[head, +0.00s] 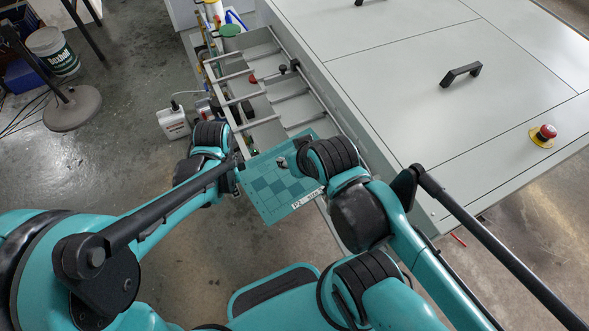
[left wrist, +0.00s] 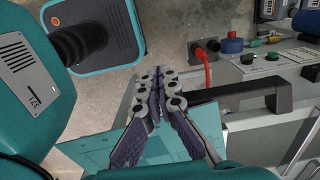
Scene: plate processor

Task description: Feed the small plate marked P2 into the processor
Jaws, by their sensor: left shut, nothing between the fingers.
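The teal plate (head: 268,192) with darker squares shows at the near end of the rail frame, in front of my arms. Its near edge has a white label that seems to read P2. My left gripper (head: 239,170) is at the plate's left edge in the head view. In the left wrist view its fingers (left wrist: 157,88) are shut with nothing between them, and part of the plate (left wrist: 95,147) lies behind them. My right gripper (head: 284,162) is over the plate's far part. The right wrist hides most of it, so its grip is unclear.
The rail frame (head: 250,70) with crossbars runs along the processor's left side. The grey processor top (head: 400,70) has a black handle (head: 461,73) and a red stop button (head: 546,131).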

